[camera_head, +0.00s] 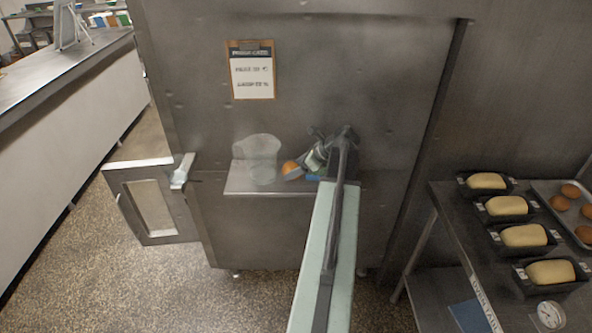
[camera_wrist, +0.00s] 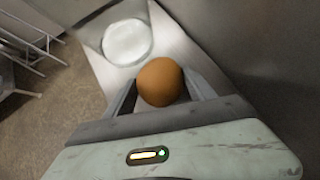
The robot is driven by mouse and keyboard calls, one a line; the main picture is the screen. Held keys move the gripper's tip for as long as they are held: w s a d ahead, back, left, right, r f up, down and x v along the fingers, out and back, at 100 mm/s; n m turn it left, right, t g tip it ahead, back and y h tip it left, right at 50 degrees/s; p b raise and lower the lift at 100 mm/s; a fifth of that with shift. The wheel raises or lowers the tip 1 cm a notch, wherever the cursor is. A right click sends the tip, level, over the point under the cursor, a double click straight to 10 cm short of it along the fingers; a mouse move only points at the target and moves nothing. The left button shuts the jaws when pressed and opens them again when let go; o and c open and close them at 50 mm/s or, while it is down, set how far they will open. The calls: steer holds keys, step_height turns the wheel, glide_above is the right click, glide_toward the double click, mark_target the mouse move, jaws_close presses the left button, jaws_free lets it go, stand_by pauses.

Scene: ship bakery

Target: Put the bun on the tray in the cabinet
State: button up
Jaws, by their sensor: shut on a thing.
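A round brown bun (camera_head: 290,168) is held at the end of my arm, just above or at the small metal shelf on the cabinet's front. My gripper (camera_wrist: 161,88) is shut on the bun (camera_wrist: 160,80), with one finger on each side of it. The steel cabinet (camera_head: 390,90) stands ahead. A door with a window (camera_head: 163,181) stands swung out at its lower left. The cabinet's inside and any tray in it are hidden from both views.
A translucent tub (camera_head: 258,158) stands on the shelf (camera_head: 240,188), left of the bun; it also shows in the wrist view (camera_wrist: 127,41). A clipboard (camera_head: 251,75) hangs above. At right, a table holds several loaf tins and a bun tray (camera_head: 546,192). Floor at left is clear.

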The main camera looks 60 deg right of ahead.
steer(key=o, duration=1.5)
steer(key=shift+f, duration=0.15)
